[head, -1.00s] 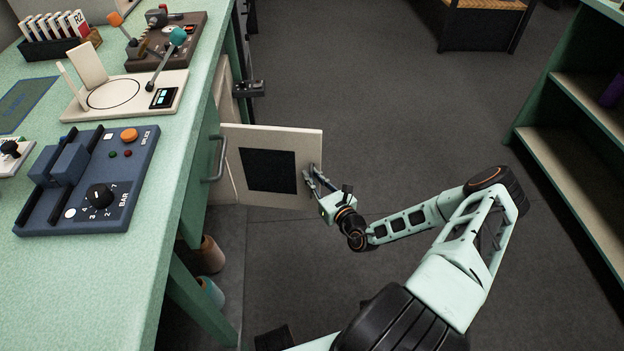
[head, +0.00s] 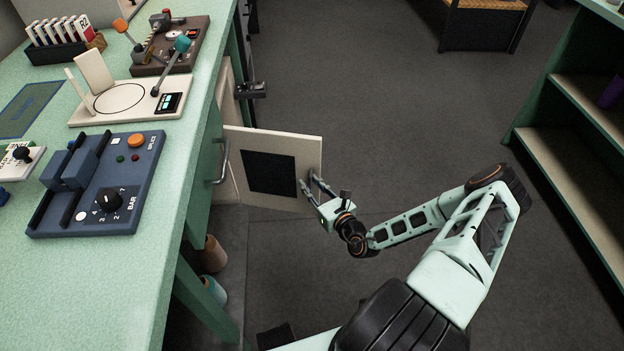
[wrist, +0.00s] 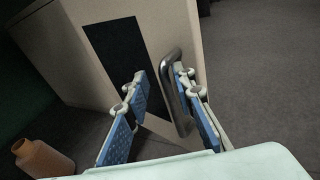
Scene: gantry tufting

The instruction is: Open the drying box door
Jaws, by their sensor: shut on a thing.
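The drying box door (head: 307,160) is a cream panel with a dark window (head: 269,173), standing swung out from the side of the green bench. In the wrist view the door (wrist: 180,30) fills the upper middle, with its grey bar handle (wrist: 174,88) near the free edge. My gripper (head: 309,183) is at that edge. In the wrist view my gripper (wrist: 160,85) has its blue-padded fingers on either side of the handle and is shut on it. The handle lies closer to the right finger. The box's inside is mostly hidden behind the door.
The green bench (head: 110,290) with several control panels runs along the left. A bench-side handle (head: 222,162) stands close to the door. Spools (head: 213,254) sit on the floor below. Green shelves (head: 570,165) stand at right. The floor between is clear.

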